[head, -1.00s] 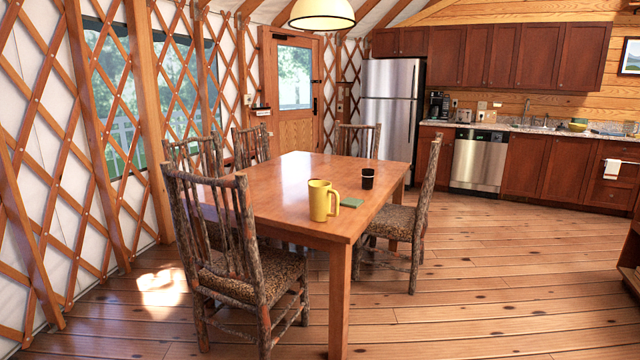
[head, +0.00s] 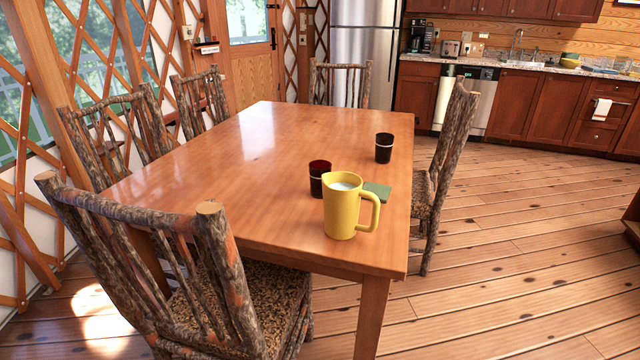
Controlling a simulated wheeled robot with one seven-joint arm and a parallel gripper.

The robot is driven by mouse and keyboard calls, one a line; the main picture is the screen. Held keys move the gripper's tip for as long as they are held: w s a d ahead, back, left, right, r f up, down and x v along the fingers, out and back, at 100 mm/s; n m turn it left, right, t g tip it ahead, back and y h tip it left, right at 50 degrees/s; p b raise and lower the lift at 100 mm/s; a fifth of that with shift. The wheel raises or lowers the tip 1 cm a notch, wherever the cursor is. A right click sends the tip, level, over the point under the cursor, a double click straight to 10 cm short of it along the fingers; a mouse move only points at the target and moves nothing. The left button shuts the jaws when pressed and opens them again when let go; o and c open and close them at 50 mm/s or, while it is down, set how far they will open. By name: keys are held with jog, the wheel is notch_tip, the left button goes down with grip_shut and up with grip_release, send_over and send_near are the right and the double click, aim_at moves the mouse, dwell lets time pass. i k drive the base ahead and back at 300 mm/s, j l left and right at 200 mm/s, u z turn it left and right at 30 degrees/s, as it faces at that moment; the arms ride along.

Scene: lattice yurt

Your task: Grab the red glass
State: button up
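A dark glass with a red rim (head: 317,180) stands upright on the wooden table (head: 230,160), just behind and left of a yellow mug (head: 342,212). The mug hides part of its right side. The yellow mug holds something white, and its handle points right. A second dark glass (head: 384,148), without visible red, stands farther back and to the right. A small green square (head: 377,190) lies flat on the table behind the mug's handle. My gripper is not in view.
Log chairs stand around the table; one (head: 190,260) is close at the front left and another (head: 446,165) is at the right side. Open plank floor (head: 500,270) lies to the right. Kitchen cabinets and a fridge (head: 362,50) line the back.

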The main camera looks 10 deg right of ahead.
aim_at(317, 167)
jog(key=i+l+u, duration=0.1)
jog(key=i+l, duration=1.1)
jog(key=i+l+u, duration=0.15)
jog(key=i+l, duration=0.4)
jog(key=l, duration=0.15)
